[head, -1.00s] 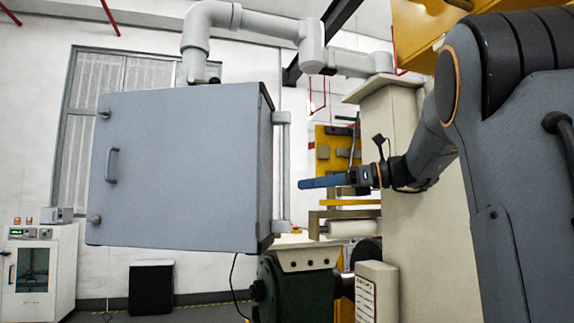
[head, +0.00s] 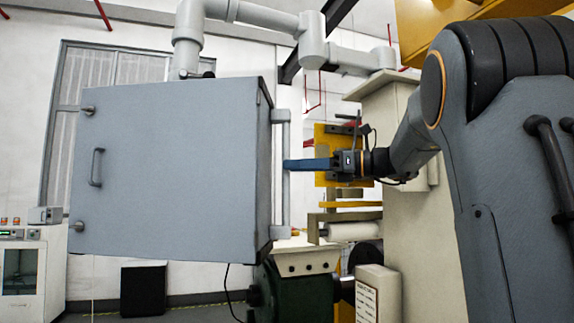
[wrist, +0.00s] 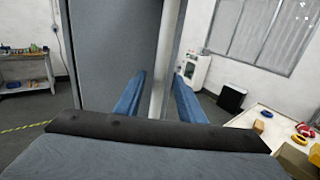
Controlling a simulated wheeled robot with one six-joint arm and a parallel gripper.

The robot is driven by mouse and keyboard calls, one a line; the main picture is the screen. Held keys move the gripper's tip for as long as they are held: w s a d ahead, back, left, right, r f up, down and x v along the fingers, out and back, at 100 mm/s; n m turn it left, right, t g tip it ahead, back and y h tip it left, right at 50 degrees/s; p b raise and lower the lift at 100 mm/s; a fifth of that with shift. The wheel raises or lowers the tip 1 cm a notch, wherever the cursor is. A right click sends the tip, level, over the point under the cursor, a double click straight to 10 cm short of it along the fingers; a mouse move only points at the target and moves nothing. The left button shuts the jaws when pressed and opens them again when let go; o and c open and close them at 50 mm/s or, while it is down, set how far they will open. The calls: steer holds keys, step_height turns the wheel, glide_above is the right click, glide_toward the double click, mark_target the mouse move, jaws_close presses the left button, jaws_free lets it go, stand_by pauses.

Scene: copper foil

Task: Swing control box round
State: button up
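The control box (head: 170,168) is a large grey cabinet hanging from a jointed pipe arm (head: 265,17). Its door faces left of centre in the head view. A vertical grey bar handle (head: 280,190) stands off its right side. My gripper (head: 290,165) reaches in from the right, with its blue fingertips at the bar about mid-height. In the wrist view my gripper (wrist: 159,82) is open. The pale bar (wrist: 166,60) runs upright between the two blue fingers, with gaps visible on both sides. The box side (wrist: 112,45) fills the area left of the bar.
A beige machine column (head: 400,200) stands close behind my arm. A green machine housing (head: 295,290) sits below the box. A white cabinet (head: 22,275) and a black box (head: 143,290) stand at the far wall, lower left.

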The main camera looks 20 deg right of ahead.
steer(key=x, duration=0.3)
steer(key=shift+w+a+p, duration=0.1)
steer(key=shift+w+p, duration=0.05)
steer(key=shift+p, duration=0.2)
jaws_close()
